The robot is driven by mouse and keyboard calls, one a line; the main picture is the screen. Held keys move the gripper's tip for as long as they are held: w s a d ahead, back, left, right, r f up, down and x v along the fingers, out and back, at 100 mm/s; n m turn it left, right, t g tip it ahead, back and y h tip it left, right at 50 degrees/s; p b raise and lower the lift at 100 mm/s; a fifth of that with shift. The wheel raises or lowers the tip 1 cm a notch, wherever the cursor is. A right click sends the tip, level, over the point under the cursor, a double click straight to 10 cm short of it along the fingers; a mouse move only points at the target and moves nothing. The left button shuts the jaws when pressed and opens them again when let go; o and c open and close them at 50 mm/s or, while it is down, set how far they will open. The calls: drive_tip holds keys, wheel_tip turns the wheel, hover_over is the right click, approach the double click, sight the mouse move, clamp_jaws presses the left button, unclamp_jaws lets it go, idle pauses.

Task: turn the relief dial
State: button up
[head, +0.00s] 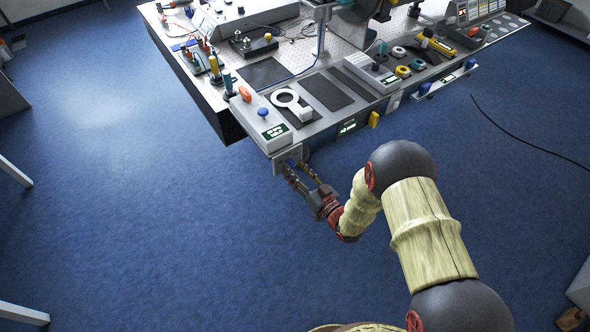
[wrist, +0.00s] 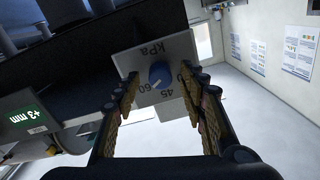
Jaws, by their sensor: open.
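The relief dial (wrist: 160,76) is a blue knob with a pale pointer line. It sits on a grey plate (wrist: 179,50) marked kPa, with 45 and 60 showing. In the wrist view the pointer aims toward the 60. The plate also shows in the head view (head: 286,157), below the table's near corner; the knob cannot be made out there. My gripper (wrist: 160,88) is open, with one finger on each side of the dial. It also shows in the head view (head: 300,170), close in front of the plate. I cannot tell whether the fingers touch the dial.
The table (head: 218,100) carries a blue push knob (head: 263,112), a white ring (head: 287,98) and black mats. A yellow knob (head: 374,119) is on the front edge. A green display (wrist: 27,117) reads +3 mm. The blue floor (head: 150,220) in front is clear.

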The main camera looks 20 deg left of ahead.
drive_tip(key=shift+w+a, duration=0.25)
drive_tip(key=shift+a, duration=0.1)
drive_tip(key=shift+c, duration=0.2)
clamp_jaws()
